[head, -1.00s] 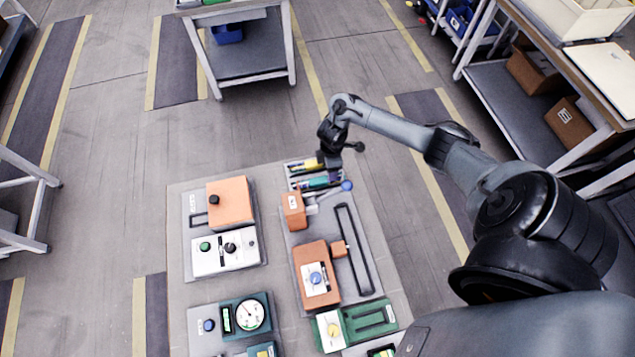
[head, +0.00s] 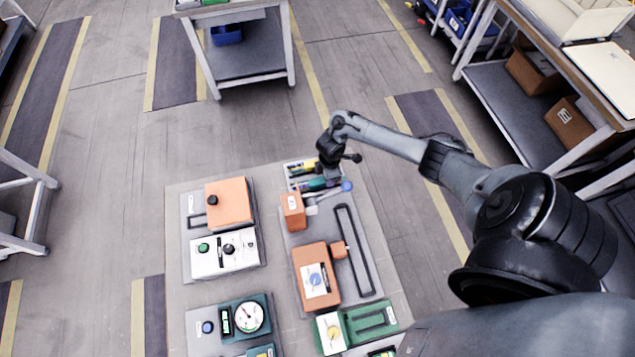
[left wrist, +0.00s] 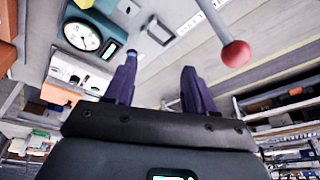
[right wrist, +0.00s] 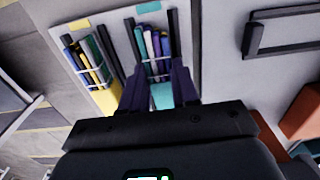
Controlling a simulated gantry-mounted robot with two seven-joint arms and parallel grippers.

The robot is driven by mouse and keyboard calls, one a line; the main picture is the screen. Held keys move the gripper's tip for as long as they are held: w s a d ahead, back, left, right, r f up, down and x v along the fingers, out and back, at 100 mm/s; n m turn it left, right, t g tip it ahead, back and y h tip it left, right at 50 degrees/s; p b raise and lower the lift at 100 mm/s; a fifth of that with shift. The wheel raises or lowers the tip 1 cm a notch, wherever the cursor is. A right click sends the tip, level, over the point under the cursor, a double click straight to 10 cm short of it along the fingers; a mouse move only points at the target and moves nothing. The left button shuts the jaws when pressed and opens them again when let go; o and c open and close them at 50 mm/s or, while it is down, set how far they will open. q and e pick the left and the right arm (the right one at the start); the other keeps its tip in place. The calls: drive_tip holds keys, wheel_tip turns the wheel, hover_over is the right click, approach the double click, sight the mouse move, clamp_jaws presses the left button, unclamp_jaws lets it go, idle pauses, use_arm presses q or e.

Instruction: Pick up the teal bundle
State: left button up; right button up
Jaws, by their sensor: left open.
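The teal bundle (right wrist: 155,52) is a strapped group of teal, blue and dark rods with a teal end (right wrist: 162,97), lying in a slot of a light tray (right wrist: 112,40). It shows partly in the head view (head: 314,184), below my right gripper. My right gripper's purple fingers (right wrist: 160,85) are on either side of the teal end, with a narrower gap than the left one's. Whether they press on it, I cannot tell. My left gripper (left wrist: 158,82) is open and empty in the left wrist view; it is outside the head view.
A yellow bundle (right wrist: 92,65) lies in the slot beside the teal one. The board holds an orange box (head: 230,202), a gauge panel (head: 249,317) and a slotted track (head: 354,250). A blue-knobbed lever (head: 346,186) is close to the bundle tray. A red ball knob (left wrist: 235,53) is near my left gripper.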

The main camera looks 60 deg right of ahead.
drive_tip(key=c, duration=0.4)
drive_tip(key=shift+r, duration=0.15)
